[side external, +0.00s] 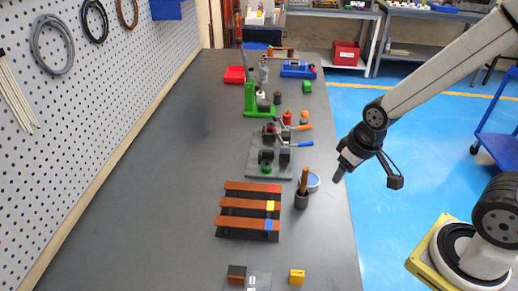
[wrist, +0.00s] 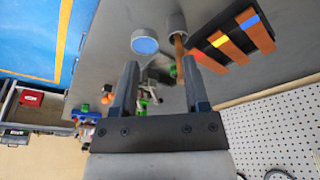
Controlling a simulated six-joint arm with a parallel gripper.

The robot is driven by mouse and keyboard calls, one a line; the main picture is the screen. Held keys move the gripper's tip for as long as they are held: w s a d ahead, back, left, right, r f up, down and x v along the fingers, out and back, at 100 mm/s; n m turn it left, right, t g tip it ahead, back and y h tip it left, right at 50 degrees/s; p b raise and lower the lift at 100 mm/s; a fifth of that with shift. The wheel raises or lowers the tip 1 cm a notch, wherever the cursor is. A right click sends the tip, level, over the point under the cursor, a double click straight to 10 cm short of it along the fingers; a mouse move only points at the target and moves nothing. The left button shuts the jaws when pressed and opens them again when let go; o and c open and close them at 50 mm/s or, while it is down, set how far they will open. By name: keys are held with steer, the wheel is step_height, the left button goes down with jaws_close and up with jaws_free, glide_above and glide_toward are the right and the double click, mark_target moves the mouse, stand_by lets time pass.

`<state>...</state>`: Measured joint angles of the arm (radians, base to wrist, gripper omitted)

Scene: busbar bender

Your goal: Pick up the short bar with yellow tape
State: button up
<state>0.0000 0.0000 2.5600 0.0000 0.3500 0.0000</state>
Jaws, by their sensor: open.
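The copper bar with yellow tape (side external: 245,204) lies in the middle of three bars on a dark rack, its tape at the right end. In the wrist view this bar (wrist: 232,48) shows at upper right, between the red-taped and blue-taped bars. My gripper (side external: 339,176) hangs off the table's right edge, above and to the right of the rack, apart from the bars. In the wrist view my gripper (wrist: 159,68) is open, with nothing between its fingers.
A dark cup with a wooden handle (side external: 301,200) and a round blue-topped container (side external: 312,182) stand between gripper and rack. A grey bending fixture (side external: 268,155) and green press (side external: 250,98) stand farther back. The table left of the rack is clear.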

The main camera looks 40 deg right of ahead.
steer(key=shift+o, duration=0.2)
steer(key=o, duration=0.3)
steer(key=shift+r, duration=0.15)
steer(key=shift+w+v, duration=0.55)
steer(key=shift+v, duration=1.9)
steer(key=n+g, duration=0.3)
steer(key=n, duration=0.6)
glide_above(259, 205)
step_height(259, 205, down, 9)
steer(key=shift+a+f, duration=0.1)
steer(key=shift+f, duration=1.55)
